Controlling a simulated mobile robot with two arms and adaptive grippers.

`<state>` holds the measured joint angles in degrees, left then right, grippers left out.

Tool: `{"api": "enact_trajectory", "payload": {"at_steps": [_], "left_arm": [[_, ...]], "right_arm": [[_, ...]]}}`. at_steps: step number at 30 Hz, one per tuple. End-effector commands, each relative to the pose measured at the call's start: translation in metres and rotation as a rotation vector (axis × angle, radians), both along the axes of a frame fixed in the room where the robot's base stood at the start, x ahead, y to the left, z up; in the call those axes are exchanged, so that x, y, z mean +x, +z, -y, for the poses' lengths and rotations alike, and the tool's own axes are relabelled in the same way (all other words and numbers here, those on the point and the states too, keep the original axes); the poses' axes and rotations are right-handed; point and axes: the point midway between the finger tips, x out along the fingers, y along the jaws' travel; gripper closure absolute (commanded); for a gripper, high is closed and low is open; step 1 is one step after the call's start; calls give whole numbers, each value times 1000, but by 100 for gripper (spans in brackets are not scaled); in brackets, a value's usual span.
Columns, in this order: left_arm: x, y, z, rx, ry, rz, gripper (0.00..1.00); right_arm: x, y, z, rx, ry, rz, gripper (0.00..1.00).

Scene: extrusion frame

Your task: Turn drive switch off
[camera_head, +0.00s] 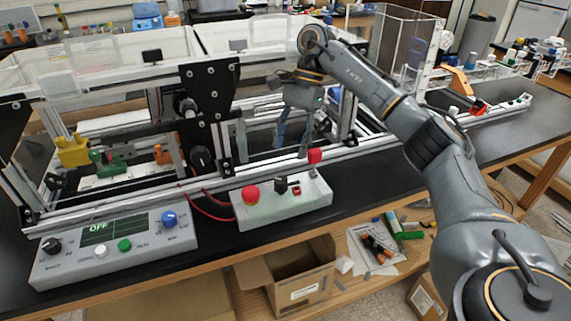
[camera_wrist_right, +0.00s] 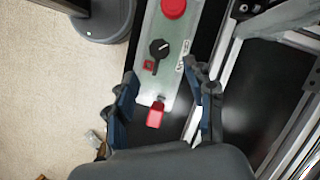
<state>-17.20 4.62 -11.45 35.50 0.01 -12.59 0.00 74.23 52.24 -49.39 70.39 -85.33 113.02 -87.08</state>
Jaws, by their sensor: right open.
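A white switch box (camera_head: 262,215) sits on the bench edge. It carries a red mushroom button (camera_head: 250,195), a black rotary knob (camera_head: 281,184) and a red-capped lever (camera_head: 315,156) at its right end. No readable label shows which of these is the drive switch. In the right wrist view the red-capped lever (camera_wrist_right: 155,116) lies between the open fingers (camera_wrist_right: 160,72), with no visible contact. The black knob (camera_wrist_right: 159,49) is just ahead of them. My left gripper is out of view.
A control panel (camera_head: 60,262) at the left has a display reading OFF, and several knobs and buttons. The aluminium extrusion frame (camera_head: 370,140) runs close behind the switch box. Red cables (camera_head: 205,207) lead to the box. An open cardboard box (camera_head: 285,275) stands below the bench.

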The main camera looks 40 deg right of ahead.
Motion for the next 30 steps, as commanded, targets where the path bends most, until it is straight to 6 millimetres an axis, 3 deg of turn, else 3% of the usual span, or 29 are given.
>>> {"api": "enact_trajectory", "payload": {"at_steps": [3, 9, 30], "left_arm": [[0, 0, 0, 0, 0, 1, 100], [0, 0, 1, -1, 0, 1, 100], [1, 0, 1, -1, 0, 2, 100]], "right_arm": [[3, 17, 7, -2, -1, 1, 46], [4, 30, 12, 0, 1, 0, 46], [4, 31, 12, 0, 0, -1, 46]]}}
